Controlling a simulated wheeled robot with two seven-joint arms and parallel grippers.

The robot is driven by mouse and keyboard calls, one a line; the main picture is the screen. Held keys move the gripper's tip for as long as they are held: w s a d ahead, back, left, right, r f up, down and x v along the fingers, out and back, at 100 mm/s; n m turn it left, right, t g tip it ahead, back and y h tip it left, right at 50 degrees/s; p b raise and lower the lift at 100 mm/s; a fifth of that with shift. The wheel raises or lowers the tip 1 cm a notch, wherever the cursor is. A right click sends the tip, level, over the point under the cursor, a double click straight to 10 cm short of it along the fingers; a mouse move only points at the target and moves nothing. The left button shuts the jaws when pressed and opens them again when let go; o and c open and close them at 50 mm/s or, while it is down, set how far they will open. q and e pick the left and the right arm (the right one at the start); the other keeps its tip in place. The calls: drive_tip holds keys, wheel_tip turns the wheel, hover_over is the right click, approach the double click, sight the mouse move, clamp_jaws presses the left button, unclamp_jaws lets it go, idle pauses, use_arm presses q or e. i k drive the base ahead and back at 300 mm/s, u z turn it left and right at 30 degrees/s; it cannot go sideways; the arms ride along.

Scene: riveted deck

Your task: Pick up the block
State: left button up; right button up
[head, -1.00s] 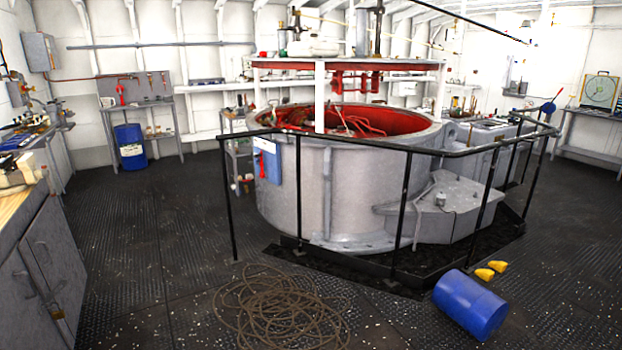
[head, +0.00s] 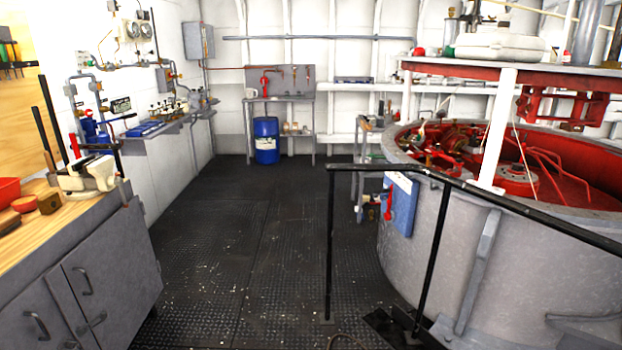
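A small brown block (head: 49,203) sits on the wooden top of the workbench (head: 12,256) at the left edge of the head view. It stands beside a round orange-red piece (head: 24,204) and in front of a pale vise-like tool (head: 88,178). It looks like the block of the task, but it is small in the picture. Neither of my grippers is in view.
A red bin (head: 8,190) and a dark brown item (head: 8,224) share the bench top. A large grey round tank (head: 420,262) behind a black railing (head: 328,245) fills the right. The dark deck floor (head: 235,240) between them is clear. A blue drum (head: 266,140) stands far back.

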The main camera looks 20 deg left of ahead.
sight(51, 201)
drive_tip(key=u, duration=0.4)
drive_tip(key=i, duration=2)
drive_tip(key=u, duration=1.35)
drive_tip(key=i, duration=1.25)
drive_tip(key=u, duration=1.35)
